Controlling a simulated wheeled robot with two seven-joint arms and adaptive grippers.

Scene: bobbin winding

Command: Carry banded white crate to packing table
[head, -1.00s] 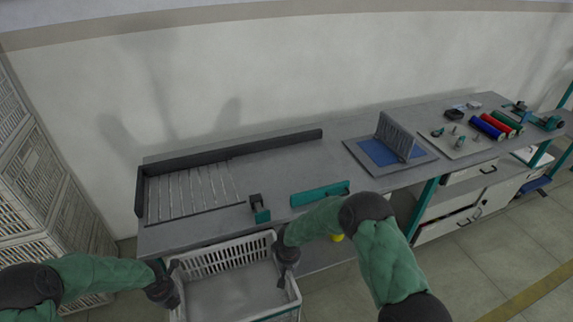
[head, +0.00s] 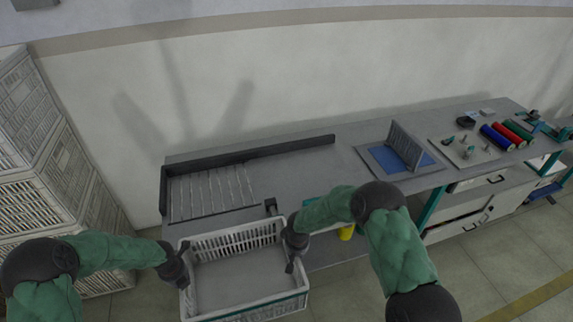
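The white crate (head: 244,310) with a teal band along its near side is held up in front of the table's left end. It looks empty and about level. My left gripper (head: 183,279) is at the crate's left wall and my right gripper (head: 293,262) is at its right wall. Both seem closed on the walls, though the fingertips are small and partly hidden. The packing table (head: 300,165) is a long grey bench along the wall. A slatted roller section (head: 212,192) with a dark raised edge lies at its left end, just beyond the crate.
Stacked white crates (head: 40,205) stand at the far left. A small dark post (head: 270,206) stands at the table's front edge, close to the crate. A blue mat with a grey rack (head: 404,147) and coloured rolls (head: 507,134) are further right. The table's middle is clear.

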